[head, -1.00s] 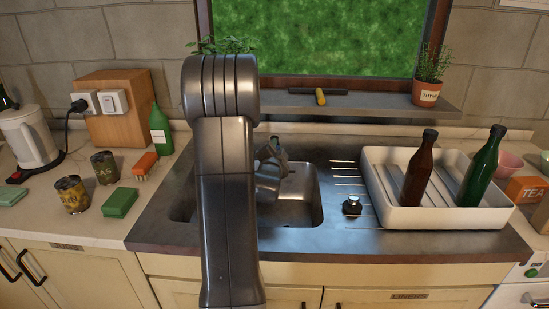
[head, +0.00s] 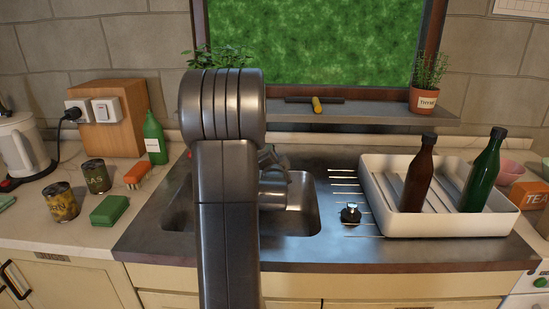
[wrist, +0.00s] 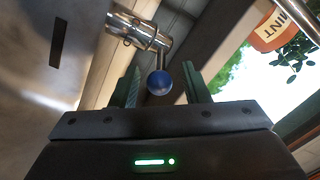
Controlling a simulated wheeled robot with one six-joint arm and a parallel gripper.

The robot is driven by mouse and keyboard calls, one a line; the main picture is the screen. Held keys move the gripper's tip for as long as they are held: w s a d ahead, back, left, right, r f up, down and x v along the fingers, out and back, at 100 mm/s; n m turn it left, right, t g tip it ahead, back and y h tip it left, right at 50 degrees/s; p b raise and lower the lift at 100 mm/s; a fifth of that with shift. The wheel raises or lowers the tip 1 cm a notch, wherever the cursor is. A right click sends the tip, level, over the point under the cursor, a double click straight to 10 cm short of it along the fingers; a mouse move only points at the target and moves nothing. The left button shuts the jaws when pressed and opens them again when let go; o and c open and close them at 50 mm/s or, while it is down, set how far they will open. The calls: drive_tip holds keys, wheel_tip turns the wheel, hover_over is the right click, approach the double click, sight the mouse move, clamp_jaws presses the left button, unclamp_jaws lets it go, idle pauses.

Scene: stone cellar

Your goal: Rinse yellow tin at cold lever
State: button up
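A tin with a yellow-brown label (head: 61,201) stands upright on the left counter, beside a darker tin (head: 96,176). In the wrist view the tap's metal body (wrist: 138,30) carries a lever with a blue ball end (wrist: 159,82), likely the cold lever. My gripper (wrist: 160,88) is open, with one finger on each side of the blue ball; I cannot tell whether they touch it. In the head view my gripper (head: 272,170) is over the sink basin (head: 300,215), partly hidden behind my arm. The tap is hidden there too.
A green sponge (head: 109,210), an orange brush (head: 137,175) and a green bottle (head: 154,138) are on the left counter. A white rack (head: 450,228) with a brown bottle (head: 419,175) and a green bottle (head: 483,172) stands right of the sink. A shelf (head: 380,112) runs behind.

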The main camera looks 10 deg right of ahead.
drive_tip(key=b+v, duration=0.1)
drive_tip(key=v, duration=1.3)
drive_tip(key=shift+b, duration=0.35)
drive_tip(key=shift+w, duration=0.15)
drive_tip(key=p+x, duration=0.1)
drive_tip(key=x, duration=1.2)
drive_tip(key=shift+w+d+p, duration=0.1)
drive_tip(key=shift+w+p, duration=0.25)
drive_tip(key=shift+p, duration=0.05)
